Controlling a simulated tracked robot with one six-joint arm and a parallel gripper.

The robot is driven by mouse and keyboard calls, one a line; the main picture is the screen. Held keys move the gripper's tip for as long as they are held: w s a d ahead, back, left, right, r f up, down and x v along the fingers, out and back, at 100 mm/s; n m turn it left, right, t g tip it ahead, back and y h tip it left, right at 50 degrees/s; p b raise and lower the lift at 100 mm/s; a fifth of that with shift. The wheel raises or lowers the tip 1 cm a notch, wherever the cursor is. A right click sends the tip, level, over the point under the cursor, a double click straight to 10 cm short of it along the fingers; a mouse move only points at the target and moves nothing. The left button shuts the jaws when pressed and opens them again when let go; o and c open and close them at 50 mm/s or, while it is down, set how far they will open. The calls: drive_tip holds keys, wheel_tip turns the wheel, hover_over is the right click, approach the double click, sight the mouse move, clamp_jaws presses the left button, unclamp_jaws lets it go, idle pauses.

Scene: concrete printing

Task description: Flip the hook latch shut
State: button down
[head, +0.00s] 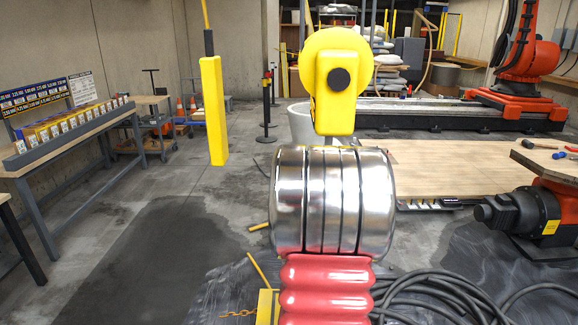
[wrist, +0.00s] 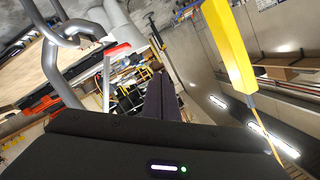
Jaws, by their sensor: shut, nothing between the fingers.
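In the head view a yellow hook block (head: 338,75) with a dark round hub hangs at the upper middle. Its hook is hidden below it there. In the wrist view a grey metal hook (wrist: 50,62) curves through the upper left, with a rounded bar looping beside it. I cannot tell the latch clearly from the other metal parts or see how it lies. My gripper (wrist: 162,86) shows as dark fingers held together at the middle of the wrist view, empty. The hook is left of the fingers in the picture, apparently apart from them. My gripper does not show in the head view.
A yellow pendant (head: 213,110) hangs on a cable left of the block; it also shows in the wrist view (wrist: 225,42). A wooden platform (head: 440,168) lies at the right, near an orange robot arm (head: 528,45). A workbench (head: 75,145) stands left; open floor lies between.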

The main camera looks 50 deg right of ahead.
drive_tip(key=shift+r, duration=0.15)
drive_tip(key=s+a+r, duration=0.6)
drive_tip(key=a, duration=0.1)
drive_tip(key=shift+a, duration=0.3)
idle(0.6)
drive_tip(key=shift+s, duration=0.1)
idle(0.4)
